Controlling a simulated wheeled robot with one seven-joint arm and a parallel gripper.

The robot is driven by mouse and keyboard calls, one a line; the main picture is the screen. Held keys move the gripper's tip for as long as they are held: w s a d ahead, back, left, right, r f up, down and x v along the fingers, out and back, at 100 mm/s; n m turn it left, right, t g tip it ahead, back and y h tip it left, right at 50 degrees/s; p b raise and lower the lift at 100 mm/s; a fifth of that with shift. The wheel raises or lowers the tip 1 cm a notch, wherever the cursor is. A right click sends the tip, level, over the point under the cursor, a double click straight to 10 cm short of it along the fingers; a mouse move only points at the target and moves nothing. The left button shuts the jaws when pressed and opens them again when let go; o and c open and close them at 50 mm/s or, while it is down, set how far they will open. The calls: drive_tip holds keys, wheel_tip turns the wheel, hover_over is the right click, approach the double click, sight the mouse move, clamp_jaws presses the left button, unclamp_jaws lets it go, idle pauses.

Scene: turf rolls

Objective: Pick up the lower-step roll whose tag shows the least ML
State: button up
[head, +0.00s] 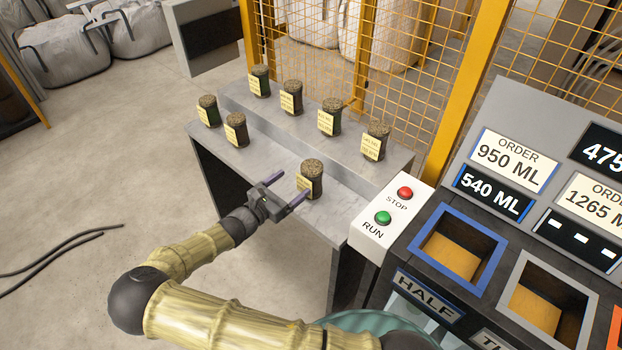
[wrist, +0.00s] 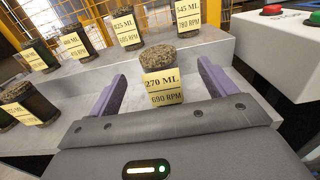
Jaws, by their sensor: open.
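On the lower step, a dark roll with a brown textured top (head: 313,169) stands upright at the right end. In the wrist view this roll (wrist: 159,57) carries a pale yellow tag reading 270 ML, 690 RPM. My gripper (head: 287,188) is open, its purple fingers pointing at this roll; in the wrist view the fingers appear either side of it, with no clear contact. Two more lower-step rolls stand at the left, one nearer (head: 237,127) and one farther (head: 208,107). Their tags are too small or slanted for me to read surely.
Several tagged rolls stand on the upper step (head: 351,143), including one reading 545 ML (wrist: 187,15). A yellow mesh fence (head: 295,40) rises behind. A white STOP and RUN button box (head: 391,216) and a console with bins (head: 461,245) are at the right.

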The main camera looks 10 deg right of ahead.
sight(310, 167)
drive_tip(key=x, duration=0.4)
drive_tip(key=shift+d+p, duration=0.1)
drive_tip(key=shift+p, duration=0.2)
drive_tip(key=shift+w+d, duration=0.1)
drive_tip(key=shift+w, duration=0.05)
drive_tip(key=shift+d, duration=0.1)
drive_tip(key=x, duration=0.1)
drive_tip(key=p+x, duration=0.1)
drive_tip(key=x, duration=0.3)
drive_tip(key=shift+w+a+f, duration=0.15)
drive_tip(key=shift+w+a, duration=0.1)
drive_tip(key=shift+w, duration=0.15)
drive_tip(key=c, duration=1.7)
drive_tip(key=shift+o, duration=0.2)
